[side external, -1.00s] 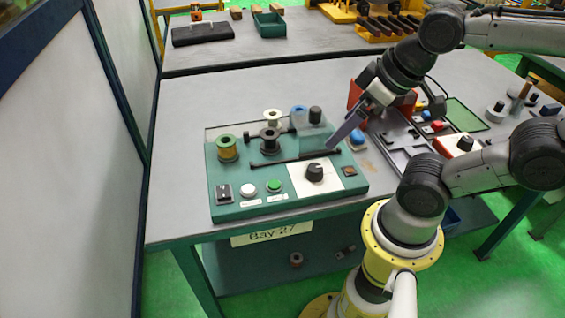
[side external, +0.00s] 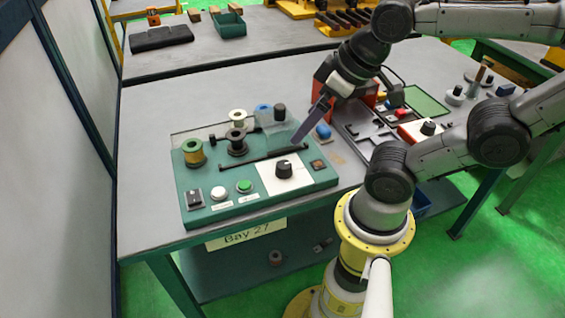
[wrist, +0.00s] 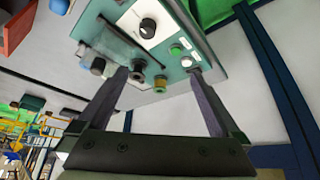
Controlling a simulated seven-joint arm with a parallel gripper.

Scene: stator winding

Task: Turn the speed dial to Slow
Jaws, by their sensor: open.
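The speed dial (side external: 284,169) is a black knob with a light pointer line on a white plate, at the front right of the green control panel (side external: 205,213). In the wrist view the dial (wrist: 148,27) shows near the top, beyond the fingers. The dial's printed labels are too small to read. My gripper (side external: 297,140) hangs above the back right of the panel, up and right of the dial and apart from it. In the wrist view its two fingers (wrist: 160,75) are spread wide, with nothing held between them.
Spools (side external: 193,153), a clear cover and a black bar (side external: 264,158) stand on the panel behind the dial. A white button (side external: 219,194), a green button (side external: 244,187) and a black switch lie to its left. A dark tray (side external: 365,130) is to the right.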

